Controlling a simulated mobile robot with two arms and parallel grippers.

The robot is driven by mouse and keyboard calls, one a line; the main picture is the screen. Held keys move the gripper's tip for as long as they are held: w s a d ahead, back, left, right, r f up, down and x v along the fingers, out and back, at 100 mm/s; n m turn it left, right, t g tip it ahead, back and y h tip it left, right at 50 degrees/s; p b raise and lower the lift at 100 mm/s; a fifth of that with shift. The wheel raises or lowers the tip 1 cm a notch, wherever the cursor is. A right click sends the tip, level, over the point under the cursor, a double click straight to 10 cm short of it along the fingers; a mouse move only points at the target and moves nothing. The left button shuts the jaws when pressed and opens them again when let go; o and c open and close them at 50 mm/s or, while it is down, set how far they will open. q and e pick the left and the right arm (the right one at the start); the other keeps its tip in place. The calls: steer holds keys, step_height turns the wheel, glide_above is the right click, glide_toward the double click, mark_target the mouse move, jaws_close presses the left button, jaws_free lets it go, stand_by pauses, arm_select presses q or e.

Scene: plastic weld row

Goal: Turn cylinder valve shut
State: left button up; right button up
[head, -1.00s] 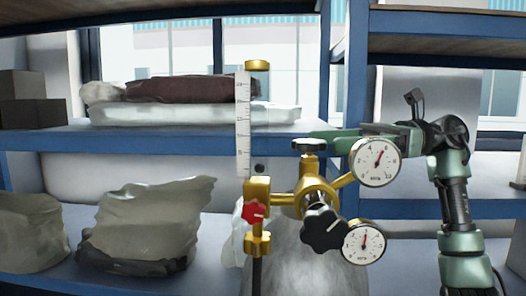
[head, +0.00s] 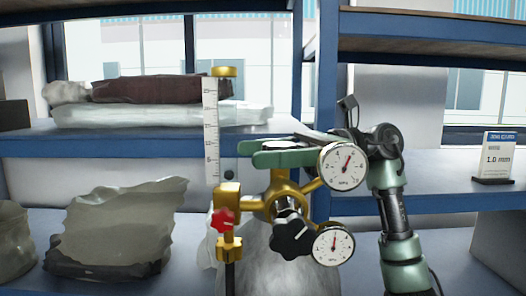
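The gas cylinder (head: 292,268) stands in front of me, pale and cut off by the bottom edge. A brass valve and regulator body (head: 282,196) sits on it. The dark valve handwheel (head: 279,145) on top is mostly hidden by my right gripper (head: 280,148). Its green fingers reach in from the right, one in front of the handwheel and one behind. I cannot tell whether they press on it. The regulator has a black knob (head: 291,234), a red knob (head: 223,221), two gauges (head: 344,167) (head: 333,244) and a flow tube (head: 210,130). My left gripper is not in view.
Blue shelving (head: 130,143) stands behind, holding wrapped bundles (head: 160,90). Grey plastic bags (head: 120,225) lie on the lower shelf at left. A small label stand (head: 496,158) is on the right shelf. The gauges sit close to my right arm.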

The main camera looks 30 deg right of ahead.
steer(key=c, duration=1.2)
steer(key=shift+w+f+m+t+h+b, duration=0.1)
steer(key=shift+f+m+t+h+b, duration=0.15)
steer(key=shift+m+t+b, duration=0.7)
steer(key=shift+c, duration=0.2)
steer(key=m+t+h, duration=0.1)
steer(key=t+b, duration=0.1)
steer(key=t, duration=0.1)
steer(key=shift+w+d+r+m+h, duration=0.1)
steer(key=shift+w+d+m+h, duration=0.05)
steer(key=shift+w+m+h, duration=0.15)
steer(key=m+t+h, duration=0.1)
steer(key=m+t+h+b, duration=0.1)
steer(key=t, duration=0.1)
steer(key=shift+w+d+r+m, duration=0.1)
steer(key=shift+w+d+m, duration=0.1)
steer(key=shift+m, duration=0.05)
steer(key=shift+w+d+r+m+t+h+p, duration=0.1)
steer(key=shift+w+d+m+t+h+p, duration=0.05)
steer(key=shift+m+t+h, duration=0.7)
steer(key=shift+w+d+m+t+h+p, duration=0.15)
steer(key=shift+m+t+h, duration=0.5)
steer(key=shift+h, duration=0.35)
steer(key=shift+t+h, duration=0.25)
steer(key=shift+h, duration=0.05)
steer(key=o, duration=1.4)
steer(key=shift+c, duration=0.2)
